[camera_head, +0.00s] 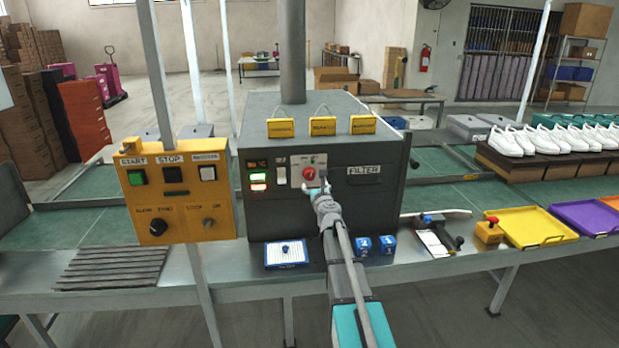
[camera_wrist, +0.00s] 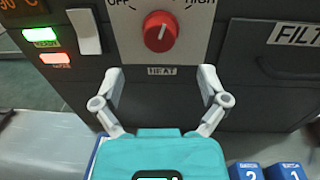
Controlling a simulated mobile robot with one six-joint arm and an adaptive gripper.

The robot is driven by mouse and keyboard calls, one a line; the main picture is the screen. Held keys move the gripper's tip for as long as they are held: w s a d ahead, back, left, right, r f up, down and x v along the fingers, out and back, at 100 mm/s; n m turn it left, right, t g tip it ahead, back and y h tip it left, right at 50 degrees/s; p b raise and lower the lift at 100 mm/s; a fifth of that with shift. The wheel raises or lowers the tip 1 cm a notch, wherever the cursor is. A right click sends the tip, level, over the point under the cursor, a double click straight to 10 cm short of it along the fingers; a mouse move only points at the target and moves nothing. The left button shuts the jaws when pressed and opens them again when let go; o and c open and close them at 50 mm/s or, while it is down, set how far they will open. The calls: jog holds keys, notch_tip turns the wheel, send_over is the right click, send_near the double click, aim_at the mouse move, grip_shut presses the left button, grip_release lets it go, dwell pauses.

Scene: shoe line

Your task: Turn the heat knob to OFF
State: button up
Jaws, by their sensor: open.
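The heat knob (camera_wrist: 160,31) is a round red knob on a light plate on the dark machine, above a HEAT label (camera_wrist: 161,71). OFF is printed to its upper left and HIGH to its upper right. Its white pointer line looks roughly upward, between the two words. In the head view the knob (camera_head: 309,173) shows just above my gripper (camera_head: 316,191). In the wrist view my gripper (camera_wrist: 159,75) is open and empty, with its fingertips apart below the knob, one to each side. I see no contact with the knob.
A white rocker switch (camera_wrist: 84,31) and lit green and red indicators (camera_wrist: 42,37) are left of the knob. A FILTER panel (camera_head: 363,176) is to the right. A yellow control box (camera_head: 178,190) stands left of the machine. Blue blocks (camera_head: 375,245) lie on the ledge below.

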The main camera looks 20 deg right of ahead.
aim_at(310, 177)
jog(key=x, duration=0.7)
jog(key=shift+w+d, duration=0.1)
jog(key=shift+w, duration=0.3)
jog(key=c, duration=1.1)
jog(key=shift+c, duration=0.2)
